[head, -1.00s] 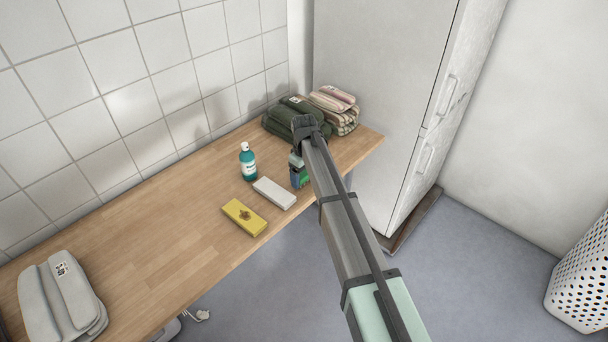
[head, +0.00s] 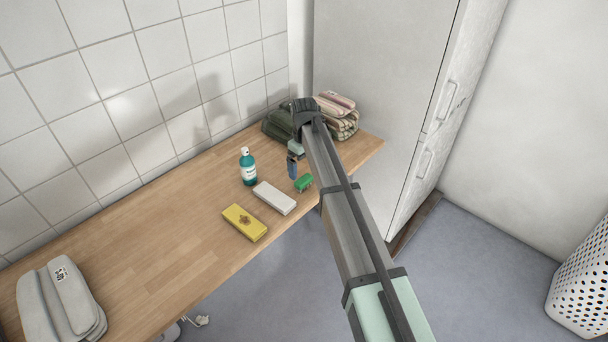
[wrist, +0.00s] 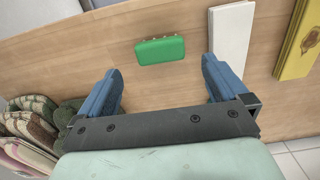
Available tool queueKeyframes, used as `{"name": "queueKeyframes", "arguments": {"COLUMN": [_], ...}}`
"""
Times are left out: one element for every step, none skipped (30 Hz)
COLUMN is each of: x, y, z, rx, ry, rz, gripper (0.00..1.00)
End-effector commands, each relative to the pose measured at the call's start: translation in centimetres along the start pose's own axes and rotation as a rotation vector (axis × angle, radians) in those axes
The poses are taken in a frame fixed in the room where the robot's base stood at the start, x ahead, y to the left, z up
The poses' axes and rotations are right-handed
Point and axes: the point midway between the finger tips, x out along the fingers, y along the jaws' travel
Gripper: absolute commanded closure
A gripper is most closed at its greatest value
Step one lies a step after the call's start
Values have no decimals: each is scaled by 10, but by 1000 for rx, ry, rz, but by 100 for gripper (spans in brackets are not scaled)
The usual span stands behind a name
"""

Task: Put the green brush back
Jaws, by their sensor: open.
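The green brush (head: 304,183) rests on the wooden worktop near its front edge, just right of the white box. In the wrist view the brush (wrist: 160,50) appears as a green block with small pale bumps along one long side. My gripper (head: 292,176) is above the worktop, behind and left of the brush in the head view. Its blue fingers (wrist: 161,67) are spread wide and nothing is between them. The brush lies beyond the fingertips, apart from them.
A white box (head: 275,198) and a yellow box (head: 245,222) lie left of the brush. A teal bottle (head: 248,167) stands behind them. Folded towels (head: 341,122) fill the worktop's far end beside a tall white cabinet (head: 380,85). The left-middle worktop is clear.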

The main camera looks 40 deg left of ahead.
Motion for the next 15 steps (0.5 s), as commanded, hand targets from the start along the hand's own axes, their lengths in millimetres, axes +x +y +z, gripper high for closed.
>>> {"name": "queueKeyframes", "arguments": {"x": [-10, -15, -21, -25, -29, -34, -37, -40, -43, -45, -47, -48, -49, -50, -50], "y": [0, 0, 0, 0, 0, 0, 0, 0, 0, 0, 0, 0, 0, 0, 0], "z": [-1, -1, 0, 0, 0, 0, -1, 0, 0, 0, 0, 0, 0, 0, 0], "rx": [0, 0, 0, 0, 0, 0, 0, 0, 0, 0, 0, 0, 0, 0, 0], "ry": [2, 2, 2, 1, 1, 1, 1, 1, 1, 1, 1, 0, 0, 0, 0], "rz": [1, 1, 1, 1, 1, 1, 1, 1, 1, 1, 0, 0, 0, 0, 0], "gripper": [0, 0, 0, 0, 0, 0, 0, 0, 0, 0, 0, 0, 0, 0, 0]}}
